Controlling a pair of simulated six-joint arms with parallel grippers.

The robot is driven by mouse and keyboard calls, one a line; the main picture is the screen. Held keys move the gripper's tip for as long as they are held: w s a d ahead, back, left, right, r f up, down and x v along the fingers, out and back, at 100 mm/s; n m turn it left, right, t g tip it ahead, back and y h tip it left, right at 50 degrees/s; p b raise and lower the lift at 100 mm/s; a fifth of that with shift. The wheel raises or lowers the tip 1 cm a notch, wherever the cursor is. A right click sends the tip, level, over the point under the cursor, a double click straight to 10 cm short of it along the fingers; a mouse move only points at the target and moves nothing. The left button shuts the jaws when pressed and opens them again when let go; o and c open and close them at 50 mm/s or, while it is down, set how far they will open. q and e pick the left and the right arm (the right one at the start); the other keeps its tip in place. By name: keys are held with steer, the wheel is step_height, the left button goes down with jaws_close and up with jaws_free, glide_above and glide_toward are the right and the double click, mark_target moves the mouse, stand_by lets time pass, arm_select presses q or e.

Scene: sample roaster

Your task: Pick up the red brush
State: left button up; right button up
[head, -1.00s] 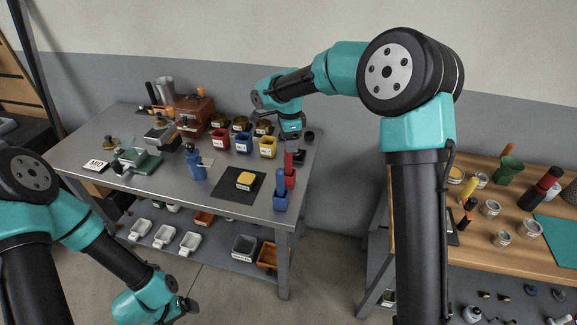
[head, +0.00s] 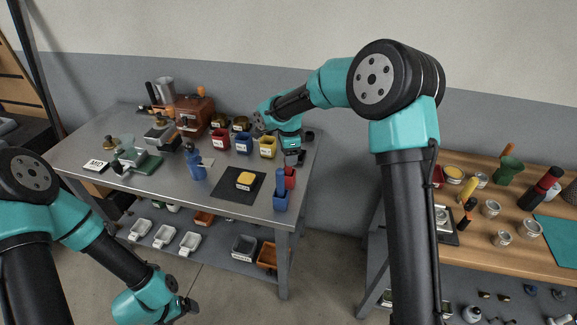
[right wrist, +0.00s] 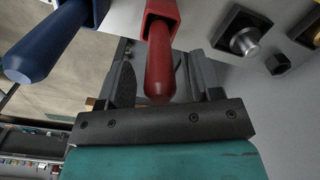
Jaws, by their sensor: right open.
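The red brush (right wrist: 159,72) stands in a red holder (head: 290,178) at the right front of the grey table. In the head view its handle is mostly hidden behind my right gripper (head: 291,158). In the right wrist view the handle end points toward the camera, in the gap between the two open fingers of my right gripper (right wrist: 162,85). The fingers look apart from it. My left gripper (head: 186,308) hangs low at the bottom left, in front of the table; its jaws are too small to judge.
A blue brush (head: 281,183) stands in a blue holder close beside the red one; it also shows in the right wrist view (right wrist: 45,45). Red, blue and yellow bins (head: 267,147) stand behind.

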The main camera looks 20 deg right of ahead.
stand_by(0.4)
steer(key=c, duration=1)
step_height(320, 180, up, 10)
stand_by(0.3)
stand_by(0.4)
